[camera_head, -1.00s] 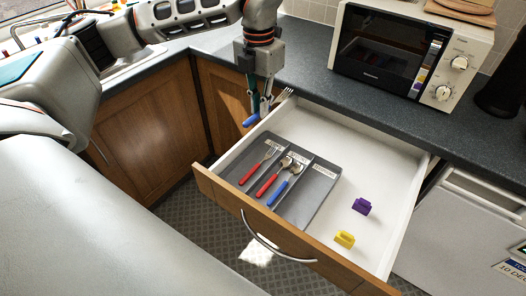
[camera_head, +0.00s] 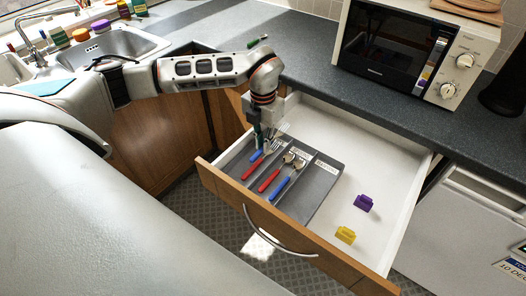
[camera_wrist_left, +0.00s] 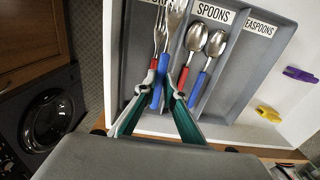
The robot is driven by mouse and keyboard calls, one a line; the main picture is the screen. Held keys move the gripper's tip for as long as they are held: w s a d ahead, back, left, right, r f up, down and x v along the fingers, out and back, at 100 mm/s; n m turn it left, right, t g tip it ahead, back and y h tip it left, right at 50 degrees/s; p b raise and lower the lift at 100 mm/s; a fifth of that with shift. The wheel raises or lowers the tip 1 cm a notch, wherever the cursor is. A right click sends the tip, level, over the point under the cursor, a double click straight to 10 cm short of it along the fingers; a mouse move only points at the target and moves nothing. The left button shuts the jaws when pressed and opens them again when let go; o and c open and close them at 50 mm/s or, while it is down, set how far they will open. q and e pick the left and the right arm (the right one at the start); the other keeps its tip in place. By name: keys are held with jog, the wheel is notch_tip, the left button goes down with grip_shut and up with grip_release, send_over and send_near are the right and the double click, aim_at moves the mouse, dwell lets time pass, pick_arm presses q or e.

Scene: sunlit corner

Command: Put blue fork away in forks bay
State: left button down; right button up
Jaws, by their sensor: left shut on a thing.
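My left gripper (camera_head: 264,143) is shut on the blue fork (camera_head: 256,155), over the leftmost compartment of the grey cutlery tray (camera_head: 318,196). In the left wrist view the teal fingers meet at the fork's blue handle (camera_wrist_left: 157,90), and its tines point toward the label end. A red-handled fork (camera_head: 250,172) lies in that same compartment, right beside and partly overlapped by the blue fork. The label of this forks bay is mostly hidden behind the tines. I cannot tell whether the blue fork touches the bay floor. My right gripper is not in view.
The middle bay, labelled SPOONS (camera_wrist_left: 213,13), holds a red-handled spoon (camera_head: 269,180) and a blue-handled one (camera_head: 281,186). The TEASPOONS bay is empty. A microwave (camera_head: 390,45) stands behind.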

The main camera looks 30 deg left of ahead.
pick_arm(q)
notch_tip(320, 180, down, 4)
jog(key=shift+f, duration=0.1)
dwell(0.4)
jog(key=shift+f, duration=0.4)
jog(key=c, duration=2.1)
grip_release()
jog(key=shift+r, duration=0.15)
notch_tip(320, 180, up, 13)
jog(key=shift+s, duration=0.1)
